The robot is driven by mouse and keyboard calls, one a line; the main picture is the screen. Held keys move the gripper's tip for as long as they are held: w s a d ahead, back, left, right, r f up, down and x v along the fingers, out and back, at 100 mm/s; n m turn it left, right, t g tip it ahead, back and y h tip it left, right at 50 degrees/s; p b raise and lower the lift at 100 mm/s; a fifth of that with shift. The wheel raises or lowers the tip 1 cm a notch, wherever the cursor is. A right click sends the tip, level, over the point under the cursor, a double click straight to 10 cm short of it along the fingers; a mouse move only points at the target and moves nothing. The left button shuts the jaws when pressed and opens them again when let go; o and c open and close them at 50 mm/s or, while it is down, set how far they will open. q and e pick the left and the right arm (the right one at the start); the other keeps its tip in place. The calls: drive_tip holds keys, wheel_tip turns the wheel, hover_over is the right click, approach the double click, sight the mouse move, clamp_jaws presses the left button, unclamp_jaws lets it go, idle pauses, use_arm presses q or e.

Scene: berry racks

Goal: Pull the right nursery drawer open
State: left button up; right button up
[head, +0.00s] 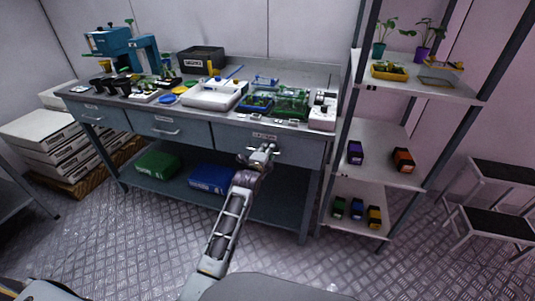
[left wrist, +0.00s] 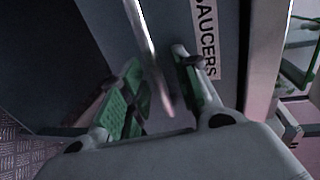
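The right nursery drawer (head: 298,150) is the right one of the blue-grey drawers under the bench top. Its front looks flush with the bench, and a small label sits on its upper edge. In the left wrist view the drawer front (left wrist: 182,22) carries a "SAUCERS" label (left wrist: 205,40). My left gripper (head: 262,152) is at this drawer's front. In the left wrist view its green-padded fingers (left wrist: 158,92) stand apart, with the metal bar handle (left wrist: 146,45) between them. I cannot tell whether either finger touches the bar. My right gripper is not in view.
The middle drawer (head: 170,128) and left drawer (head: 98,116) look shut. The bench top (head: 300,72) holds trays, pots and tools. A green bin (head: 158,163) and blue bin (head: 210,178) sit on the lower shelf. A rack (head: 375,140) stands right of the bench. Floor in front is clear.

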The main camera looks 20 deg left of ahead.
use_arm(q)
drive_tip(key=shift+w, duration=0.1)
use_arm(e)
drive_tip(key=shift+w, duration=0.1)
use_arm(q)
clamp_jaws()
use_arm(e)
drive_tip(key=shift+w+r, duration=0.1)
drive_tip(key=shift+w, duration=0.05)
